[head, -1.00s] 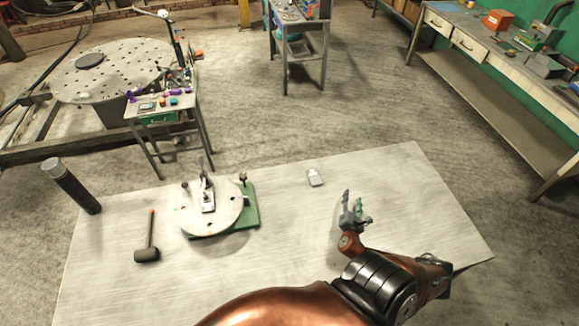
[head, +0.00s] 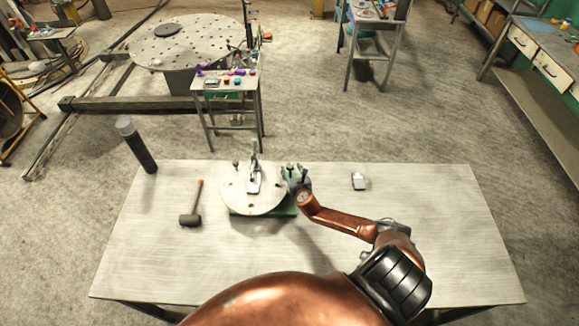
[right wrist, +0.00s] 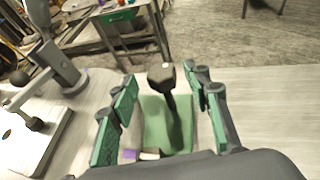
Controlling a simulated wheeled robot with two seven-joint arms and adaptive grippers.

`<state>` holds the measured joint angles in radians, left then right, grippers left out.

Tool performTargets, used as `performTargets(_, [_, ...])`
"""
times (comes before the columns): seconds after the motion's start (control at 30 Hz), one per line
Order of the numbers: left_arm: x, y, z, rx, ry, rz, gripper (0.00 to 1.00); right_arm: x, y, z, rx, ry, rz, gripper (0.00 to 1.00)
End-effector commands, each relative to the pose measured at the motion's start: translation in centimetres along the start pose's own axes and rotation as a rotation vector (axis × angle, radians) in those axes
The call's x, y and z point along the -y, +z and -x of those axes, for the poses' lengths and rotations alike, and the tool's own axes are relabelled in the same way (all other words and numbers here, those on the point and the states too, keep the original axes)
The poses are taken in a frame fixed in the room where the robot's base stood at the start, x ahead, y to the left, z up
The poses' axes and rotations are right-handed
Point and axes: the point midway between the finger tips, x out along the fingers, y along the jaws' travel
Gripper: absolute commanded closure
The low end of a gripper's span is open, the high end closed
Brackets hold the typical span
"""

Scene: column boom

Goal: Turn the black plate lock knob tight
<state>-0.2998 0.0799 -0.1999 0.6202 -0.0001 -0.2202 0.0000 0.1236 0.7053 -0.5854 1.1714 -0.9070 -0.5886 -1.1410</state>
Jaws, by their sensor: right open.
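A round pale plate (head: 240,199) sits on a green base (head: 285,213) on the table, with a metal clamp (head: 254,181) standing on top. My right gripper (head: 293,174) is at the plate's right side, over the base. In the right wrist view the black plate lock knob (right wrist: 162,76) stands upright on its dark stem above the green base (right wrist: 154,118). The right gripper (right wrist: 166,84) is open, with one green-padded finger on each side of the knob and visible gaps between. In the head view the gripper largely hides the knob. My left gripper is not in view.
A mallet (head: 191,217) lies left of the plate, and a dark cylinder (head: 138,148) stands near the table's left edge. A small pale object (head: 358,181) lies to the right. The table's right part (head: 450,230) is clear. A small tool stand (head: 225,93) is behind the table.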

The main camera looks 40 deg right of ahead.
Motion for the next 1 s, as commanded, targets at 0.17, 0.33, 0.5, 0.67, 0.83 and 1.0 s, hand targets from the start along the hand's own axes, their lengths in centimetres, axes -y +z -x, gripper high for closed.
performTargets(0.17, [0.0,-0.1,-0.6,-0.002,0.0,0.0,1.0,0.0,-0.1,-2.5,0.001,-0.001,0.0,0.56])
performTargets(0.33, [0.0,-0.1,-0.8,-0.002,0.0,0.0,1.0,0.0,-0.1,-3.6,-0.001,-0.001,-0.001,0.56])
performTargets(0.5, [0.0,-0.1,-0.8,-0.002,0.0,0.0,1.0,0.1,-0.1,-3.8,-0.001,-0.001,-0.002,0.56])
performTargets(0.67, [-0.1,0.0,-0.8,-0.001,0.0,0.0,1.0,0.1,0.0,-3.8,0.0,-0.001,-0.002,0.57])
performTargets(0.83, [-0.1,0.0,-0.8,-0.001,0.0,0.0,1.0,0.1,0.0,-3.8,0.0,-0.001,-0.002,0.68])
performTargets(1.0, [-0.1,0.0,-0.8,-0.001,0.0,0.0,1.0,0.1,0.0,-3.8,0.0,-0.001,-0.001,0.8])
